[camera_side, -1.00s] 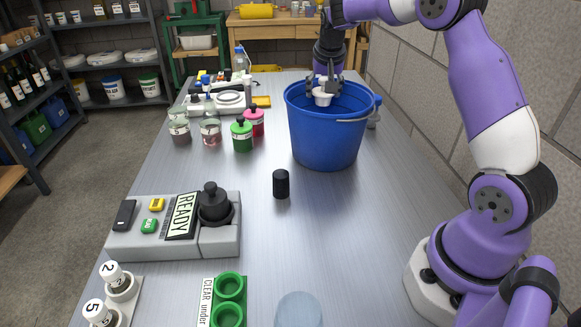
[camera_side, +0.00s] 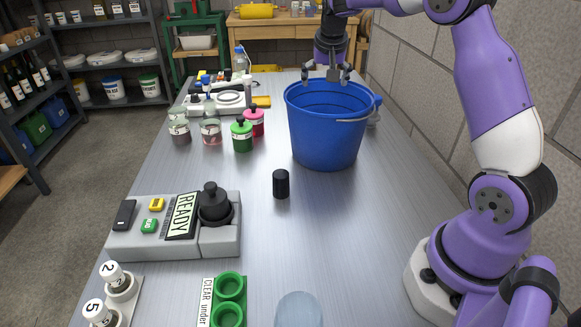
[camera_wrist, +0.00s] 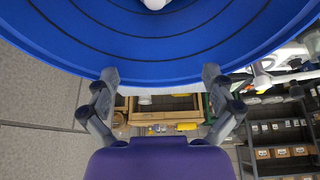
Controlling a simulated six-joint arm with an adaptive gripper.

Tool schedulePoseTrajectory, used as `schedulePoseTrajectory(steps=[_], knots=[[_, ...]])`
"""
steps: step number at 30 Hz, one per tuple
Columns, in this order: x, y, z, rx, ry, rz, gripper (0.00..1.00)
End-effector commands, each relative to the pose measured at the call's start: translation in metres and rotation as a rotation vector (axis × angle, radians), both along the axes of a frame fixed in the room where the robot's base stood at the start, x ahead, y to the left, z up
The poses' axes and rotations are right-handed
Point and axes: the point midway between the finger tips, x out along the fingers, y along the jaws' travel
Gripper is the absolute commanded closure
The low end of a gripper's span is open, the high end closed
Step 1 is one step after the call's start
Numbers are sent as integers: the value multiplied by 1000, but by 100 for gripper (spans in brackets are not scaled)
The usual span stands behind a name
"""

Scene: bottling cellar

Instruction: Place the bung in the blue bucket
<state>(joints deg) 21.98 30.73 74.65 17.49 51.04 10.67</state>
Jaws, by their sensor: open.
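The blue bucket (camera_side: 325,135) stands upright on the metal bench, with its open mouth up. My gripper (camera_side: 327,76) is above the bucket's far rim, open and empty. In the wrist view my gripper (camera_wrist: 157,80) shows its two fingers spread apart, with the bucket's blue inside (camera_wrist: 100,30) beyond them. A white bung (camera_wrist: 155,4) lies inside the bucket, partly cut off by the top edge of the wrist view. The bucket's front wall hides the bung in the side view.
A black cylinder (camera_side: 281,184) stands in front of the bucket. Green (camera_side: 242,137) and pink (camera_side: 254,123) jars and glass beakers (camera_side: 211,132) stand left of it. A grey control box (camera_side: 175,225) is front left. The bench between box and bucket is mostly clear.

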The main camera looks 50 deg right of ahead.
Motion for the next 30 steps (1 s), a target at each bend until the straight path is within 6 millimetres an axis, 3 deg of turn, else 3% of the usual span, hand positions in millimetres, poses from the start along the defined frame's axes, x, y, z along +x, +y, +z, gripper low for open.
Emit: schedulePoseTrajectory(steps=[3,9,17,20,23,26,30], knots=[[-7,10,29,-2,-6,3,3],[-20,24,68,-1,-5,3,3],[-31,39,93,-4,-1,30,3],[-46,62,101,-17,-3,124,3],[-74,99,103,-33,-8,278,3],[-109,138,94,-44,-20,450,3],[-156,182,67,-42,-41,661,3]])
